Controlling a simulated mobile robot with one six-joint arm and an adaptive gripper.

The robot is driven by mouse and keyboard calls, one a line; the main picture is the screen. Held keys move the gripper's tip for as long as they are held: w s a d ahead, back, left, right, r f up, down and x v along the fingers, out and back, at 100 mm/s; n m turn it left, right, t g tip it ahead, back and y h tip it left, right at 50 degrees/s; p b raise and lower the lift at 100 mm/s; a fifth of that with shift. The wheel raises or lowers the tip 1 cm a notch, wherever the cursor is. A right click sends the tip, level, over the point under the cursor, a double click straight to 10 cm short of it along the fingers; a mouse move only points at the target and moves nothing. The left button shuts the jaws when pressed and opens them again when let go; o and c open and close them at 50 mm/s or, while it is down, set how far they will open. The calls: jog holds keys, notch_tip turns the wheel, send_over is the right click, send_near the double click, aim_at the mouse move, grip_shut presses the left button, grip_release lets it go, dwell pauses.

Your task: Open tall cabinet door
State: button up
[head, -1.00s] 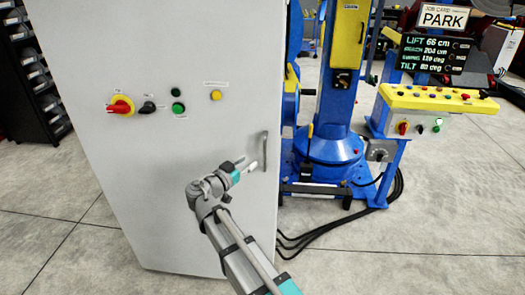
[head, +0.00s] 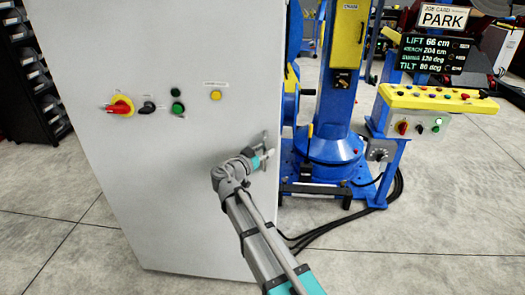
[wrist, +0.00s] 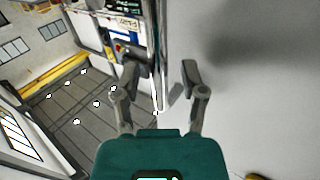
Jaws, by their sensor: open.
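The tall cabinet door (head: 165,160) is a light grey panel that looks shut, filling the left of the head view. It also fills the right of the wrist view (wrist: 260,80). Its upright metal handle (head: 266,137) is near the door's right edge, mostly hidden by my gripper. My gripper (head: 268,153) is at the handle. In the wrist view my gripper (wrist: 159,75) is open, its two fingers spread on either side of a narrow upright strip. I cannot tell there whether this strip is the handle or the door's edge, nor whether the fingers touch it.
A red and yellow switch (head: 121,107) and several small buttons are on the door, up and left of my gripper. A blue positioner column (head: 335,140) stands right of the cabinet. A yellow control console (head: 438,98) is farther right. Black cables (head: 398,185) lie on the floor.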

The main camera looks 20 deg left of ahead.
jog(key=shift+c, duration=0.2)
grip_shut()
